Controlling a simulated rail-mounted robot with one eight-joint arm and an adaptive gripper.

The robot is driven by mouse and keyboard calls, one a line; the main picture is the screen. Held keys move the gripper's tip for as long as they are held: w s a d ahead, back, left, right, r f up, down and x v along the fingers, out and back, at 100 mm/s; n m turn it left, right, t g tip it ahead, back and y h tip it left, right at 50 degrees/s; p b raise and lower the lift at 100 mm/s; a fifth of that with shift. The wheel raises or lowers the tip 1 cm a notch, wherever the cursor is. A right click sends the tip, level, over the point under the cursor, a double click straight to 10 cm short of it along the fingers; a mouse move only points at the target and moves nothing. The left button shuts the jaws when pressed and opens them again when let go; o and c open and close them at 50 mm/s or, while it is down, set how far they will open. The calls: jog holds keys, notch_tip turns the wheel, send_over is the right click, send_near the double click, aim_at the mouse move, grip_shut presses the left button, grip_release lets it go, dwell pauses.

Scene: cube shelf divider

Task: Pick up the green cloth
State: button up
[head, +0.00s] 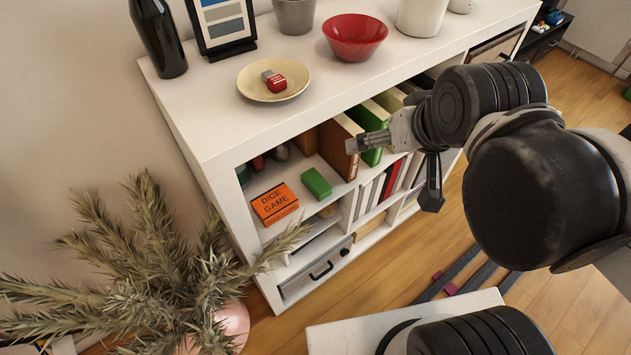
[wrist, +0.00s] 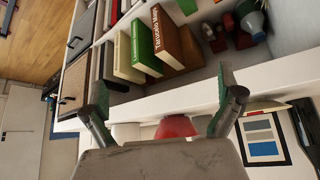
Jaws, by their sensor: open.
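A small green block-shaped thing (head: 316,183) lies in the upper shelf compartment, just right of the orange Dice Game box (head: 274,203). It is the only green thing that could be the cloth, but I cannot tell that it is fabric.
Brown and green books (wrist: 170,45) stand right of the green thing. The white shelf top (head: 215,115) overhangs the compartment and bears a plate (head: 250,90), a red bowl (head: 355,38) and a dark bottle (head: 158,40). A spiky plant (head: 165,265) stands at the left.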

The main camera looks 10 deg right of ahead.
dwell(0.5)
jog(key=c, duration=1)
jog(key=shift+o, duration=0.2)
